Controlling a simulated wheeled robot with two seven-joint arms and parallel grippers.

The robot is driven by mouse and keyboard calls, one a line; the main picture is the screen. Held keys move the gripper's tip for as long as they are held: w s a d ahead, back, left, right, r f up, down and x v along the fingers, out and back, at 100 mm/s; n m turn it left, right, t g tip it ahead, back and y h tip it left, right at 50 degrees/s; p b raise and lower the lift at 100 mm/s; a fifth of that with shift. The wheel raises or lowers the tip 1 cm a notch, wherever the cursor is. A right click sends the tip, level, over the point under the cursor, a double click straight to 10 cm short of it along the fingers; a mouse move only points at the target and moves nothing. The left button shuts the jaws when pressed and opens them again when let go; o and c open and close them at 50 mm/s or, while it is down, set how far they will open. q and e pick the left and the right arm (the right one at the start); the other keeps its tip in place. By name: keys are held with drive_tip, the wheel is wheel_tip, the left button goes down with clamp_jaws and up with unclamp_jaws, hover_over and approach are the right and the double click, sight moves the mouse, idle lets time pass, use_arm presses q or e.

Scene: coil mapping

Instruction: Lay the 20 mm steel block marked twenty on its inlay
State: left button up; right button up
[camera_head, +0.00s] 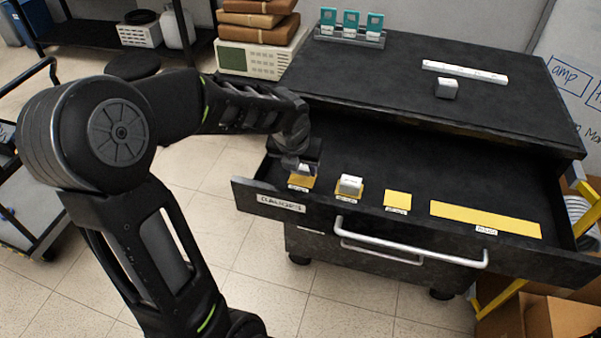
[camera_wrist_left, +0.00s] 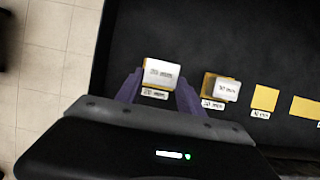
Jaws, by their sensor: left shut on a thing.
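The steel block marked 20 mm (camera_wrist_left: 161,74) is light grey and sits between the fingers of my left gripper (camera_wrist_left: 158,88), which is shut on it. In the head view my left gripper (camera_head: 300,164) is low over the leftmost yellow inlay (camera_head: 302,182) in the open drawer. In the wrist view a yellow edge of that inlay shows at the block, above a 20 mm label (camera_wrist_left: 154,94). The block covers most of the inlay, and I cannot tell whether it touches it. My right gripper is not in view.
Another block (camera_head: 350,185) lies slightly askew on the second inlay (camera_head: 344,196). A square inlay (camera_head: 397,199) and a long inlay (camera_head: 485,218) are bare. A block (camera_head: 446,88) and a long bar (camera_head: 465,72) lie on the cabinet top. The drawer front (camera_head: 300,212) borders the inlays.

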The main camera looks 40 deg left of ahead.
use_arm(q)
drive_tip(key=shift+f, duration=1.35)
drive_tip(key=shift+f, duration=0.2)
drive_tip(key=o, duration=1.4)
drive_tip(key=shift+o, duration=0.2)
drive_tip(key=shift+r, duration=0.15)
drive_tip(key=shift+r, duration=0.25)
drive_tip(key=v, duration=1.1)
drive_tip(key=shift+r, duration=0.3)
drive_tip(key=shift+s+d, duration=0.1)
drive_tip(key=shift+d, duration=0.05)
